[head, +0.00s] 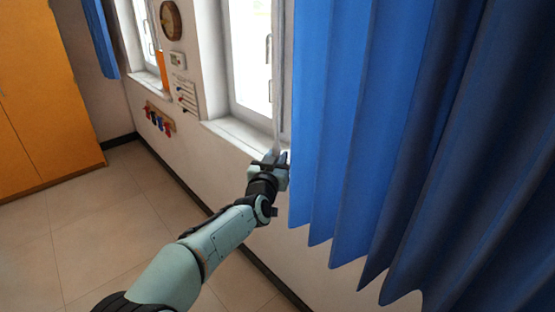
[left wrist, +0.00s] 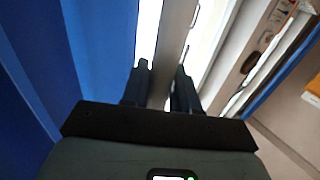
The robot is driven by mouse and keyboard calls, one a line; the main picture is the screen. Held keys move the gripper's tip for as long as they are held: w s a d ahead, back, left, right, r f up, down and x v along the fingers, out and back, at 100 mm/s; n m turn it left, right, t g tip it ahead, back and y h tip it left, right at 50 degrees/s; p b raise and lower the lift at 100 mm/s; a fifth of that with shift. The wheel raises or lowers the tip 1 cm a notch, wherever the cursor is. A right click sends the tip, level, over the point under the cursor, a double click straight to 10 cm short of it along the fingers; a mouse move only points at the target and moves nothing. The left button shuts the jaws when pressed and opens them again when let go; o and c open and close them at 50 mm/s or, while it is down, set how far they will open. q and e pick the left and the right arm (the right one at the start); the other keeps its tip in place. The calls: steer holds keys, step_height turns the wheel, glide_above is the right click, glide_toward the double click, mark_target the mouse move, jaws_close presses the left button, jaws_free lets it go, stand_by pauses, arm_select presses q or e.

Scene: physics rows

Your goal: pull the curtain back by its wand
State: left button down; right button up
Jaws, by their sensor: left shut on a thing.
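The blue curtain (head: 400,120) hangs in folds over the right half of the head view. It also fills the left of the left wrist view (left wrist: 95,50). My left gripper (head: 280,160) is at the curtain's left edge, just below the window's sill level in the picture. In the left wrist view, its two dark fingers (left wrist: 162,75) point forward and are shut on the wand. The wand itself is hard to tell from the grey window frame behind it. My right gripper is not in view.
An open-looking window (head: 250,50) with a white sill (head: 235,138) is left of the curtain. Hooks (head: 160,118) and a round clock-like disc (head: 171,20) are on the wall. An orange cabinet (head: 45,90) stands at far left. The tiled floor (head: 100,220) is clear.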

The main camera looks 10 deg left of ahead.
arm_select(q)
steer(key=shift+d, duration=0.25)
steer(key=c, duration=1)
jaws_free()
steer(key=shift+s, duration=0.1)
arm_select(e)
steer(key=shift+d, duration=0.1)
arm_select(q)
steer(key=s+b, duration=0.1)
steer(key=s, duration=1.2)
steer(key=shift+s+a+b, duration=0.25)
steer(key=shift+a+b, duration=0.1)
steer(key=shift+a, duration=0.1)
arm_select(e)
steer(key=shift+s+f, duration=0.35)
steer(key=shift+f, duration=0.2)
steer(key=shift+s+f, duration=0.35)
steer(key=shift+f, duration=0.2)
arm_select(q)
steer(key=shift+f, duration=0.1)
